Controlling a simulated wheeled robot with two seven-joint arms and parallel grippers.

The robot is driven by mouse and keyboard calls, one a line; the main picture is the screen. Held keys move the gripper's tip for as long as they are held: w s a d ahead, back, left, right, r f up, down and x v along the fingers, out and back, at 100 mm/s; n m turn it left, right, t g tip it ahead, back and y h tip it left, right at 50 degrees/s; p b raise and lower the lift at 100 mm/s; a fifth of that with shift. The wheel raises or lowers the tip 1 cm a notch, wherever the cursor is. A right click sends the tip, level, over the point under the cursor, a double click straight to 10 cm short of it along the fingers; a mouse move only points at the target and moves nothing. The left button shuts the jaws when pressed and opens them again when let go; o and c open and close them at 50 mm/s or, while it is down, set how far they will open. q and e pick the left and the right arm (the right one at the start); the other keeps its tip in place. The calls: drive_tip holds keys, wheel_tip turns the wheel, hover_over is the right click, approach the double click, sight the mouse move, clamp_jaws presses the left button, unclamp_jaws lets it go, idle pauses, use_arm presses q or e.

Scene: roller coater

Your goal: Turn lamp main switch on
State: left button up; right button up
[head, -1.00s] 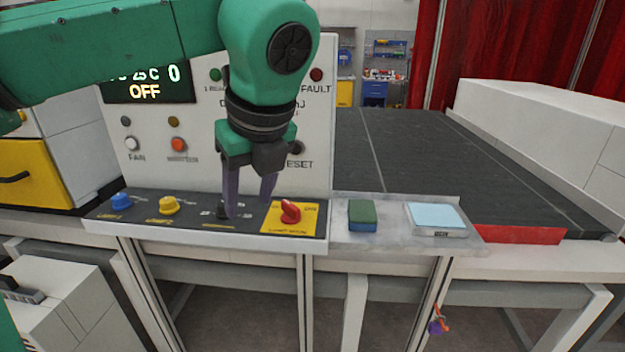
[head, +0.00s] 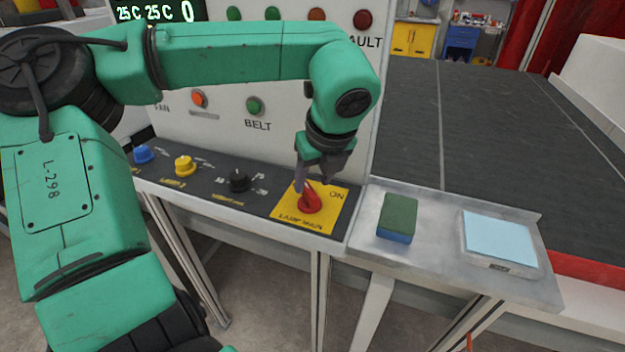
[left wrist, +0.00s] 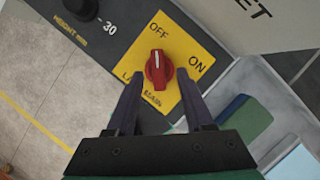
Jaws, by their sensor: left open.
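The lamp main switch is a red rotary knob (head: 309,201) on a yellow plate (head: 330,219) marked ON and LAMP MAIN, at the right end of the sloped control panel. In the left wrist view the red knob (left wrist: 158,70) has a white pointer line, and OFF and ON are printed on the yellow plate (left wrist: 183,48). My left gripper (head: 318,184) is open just above the knob. In the left wrist view its two fingers (left wrist: 160,92) stand on either side of the knob's lower part, with gaps visible. My right gripper is not in view.
A black knob (head: 239,180), a yellow knob (head: 184,166) and a blue knob (head: 143,154) line the panel to the left. A green and blue sponge block (head: 397,218) and a light blue pad (head: 499,239) lie on the metal shelf at right. The upright panel stands close behind.

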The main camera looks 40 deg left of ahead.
use_arm(q)
drive_tip(key=shift+x, duration=0.8)
drive_tip(key=shift+a+f, duration=0.15)
drive_tip(key=shift+f, duration=0.2)
drive_tip(key=shift+a+f, duration=0.1)
drive_tip(key=shift+f, duration=0.05)
drive_tip(key=shift+s, duration=0.1)
clamp_jaws()
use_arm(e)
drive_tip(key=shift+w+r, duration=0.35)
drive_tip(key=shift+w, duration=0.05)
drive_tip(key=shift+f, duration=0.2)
